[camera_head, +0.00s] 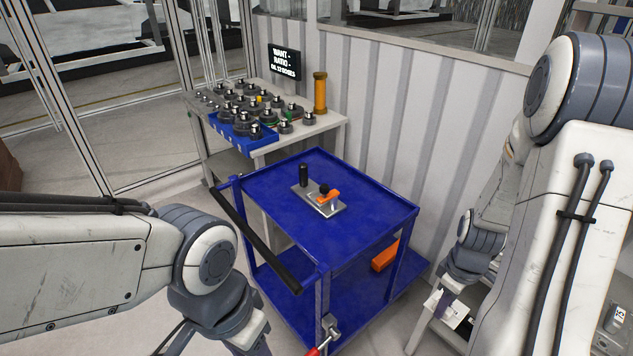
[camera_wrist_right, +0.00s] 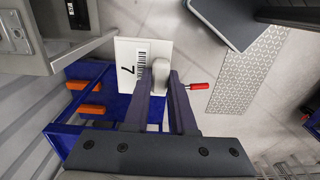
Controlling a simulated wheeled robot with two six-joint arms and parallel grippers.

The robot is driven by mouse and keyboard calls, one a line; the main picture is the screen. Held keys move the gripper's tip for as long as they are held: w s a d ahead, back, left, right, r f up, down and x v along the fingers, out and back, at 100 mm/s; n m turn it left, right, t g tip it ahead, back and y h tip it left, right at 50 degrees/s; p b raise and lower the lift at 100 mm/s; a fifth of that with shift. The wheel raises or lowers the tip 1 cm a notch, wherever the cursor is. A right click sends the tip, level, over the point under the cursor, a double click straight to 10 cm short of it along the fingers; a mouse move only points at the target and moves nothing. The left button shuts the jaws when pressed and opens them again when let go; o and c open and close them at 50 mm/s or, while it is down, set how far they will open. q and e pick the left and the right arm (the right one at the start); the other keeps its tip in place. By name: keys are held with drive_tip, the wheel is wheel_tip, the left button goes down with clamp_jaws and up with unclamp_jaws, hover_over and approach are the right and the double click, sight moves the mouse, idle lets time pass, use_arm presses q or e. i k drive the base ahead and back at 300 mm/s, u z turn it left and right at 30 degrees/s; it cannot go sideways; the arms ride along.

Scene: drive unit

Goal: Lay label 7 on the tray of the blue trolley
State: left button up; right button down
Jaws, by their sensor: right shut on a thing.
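Label 7 is a white card with a barcode and a 7 (camera_wrist_right: 128,66) in the right wrist view. My right gripper (camera_wrist_right: 160,82) is shut on its pale knob, with the card beside the fingertips. In the head view the right gripper (camera_head: 449,296) holds the card (camera_head: 455,312) low, to the right of the blue trolley and apart from it. The trolley's top tray (camera_head: 368,218) is blue and carries a metal plate (camera_head: 328,206) with an orange-handled clamp and a black post. My left gripper (camera_head: 259,345) is at the bottom edge, its fingertips cut off.
A bench (camera_head: 318,128) with several weights, a blue bin (camera_head: 240,138) and a yellow cylinder (camera_head: 320,92) stands behind the trolley. A black push handle (camera_head: 255,240) runs along its left side. An orange block (camera_head: 385,256) lies on its lower shelf. Much of the top tray is bare.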

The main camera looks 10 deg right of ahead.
sight(365, 212)
drive_tip(key=i, duration=1.15)
